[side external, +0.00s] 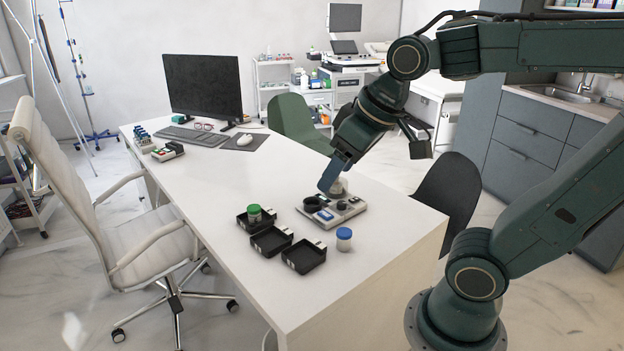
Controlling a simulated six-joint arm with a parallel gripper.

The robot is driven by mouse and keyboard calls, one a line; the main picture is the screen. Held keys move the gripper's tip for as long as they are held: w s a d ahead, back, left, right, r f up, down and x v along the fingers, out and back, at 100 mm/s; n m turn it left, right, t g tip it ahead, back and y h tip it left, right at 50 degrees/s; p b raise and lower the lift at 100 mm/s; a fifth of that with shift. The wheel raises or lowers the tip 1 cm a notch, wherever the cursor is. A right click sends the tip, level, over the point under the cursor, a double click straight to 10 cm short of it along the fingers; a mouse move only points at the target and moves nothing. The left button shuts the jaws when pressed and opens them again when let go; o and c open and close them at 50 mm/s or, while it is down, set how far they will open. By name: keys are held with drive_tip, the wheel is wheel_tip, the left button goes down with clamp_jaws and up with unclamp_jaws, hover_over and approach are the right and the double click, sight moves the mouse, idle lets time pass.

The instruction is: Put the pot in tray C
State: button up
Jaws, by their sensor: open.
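Three black open trays stand in a row near the table's front: a left one (240,222), a middle one (257,248) and a right one (292,268). Their labels are too small to read, so I cannot tell which is tray C. A green-lidded pot (254,216) stands in the left tray. A blue-lidded pot (344,241) stands on the table right of the trays. My gripper (330,186) is open, low over the back of a grey device, beside a pale pot-like thing (339,187) that it partly hides. I cannot tell if they touch.
The grey device (345,212) with dark round parts sits behind the trays. A monitor (203,84), keyboard (193,136) and mouse (245,140) are at the table's far end. The white table (200,180) is clear between them and the trays. Chairs stand around it.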

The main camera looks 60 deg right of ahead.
drive_tip(key=s+a+f, duration=0.1)
drive_tip(key=s, duration=0.5)
drive_tip(key=shift+f, duration=0.4)
drive_tip(key=shift+w, duration=0.1)
idle(0.7)
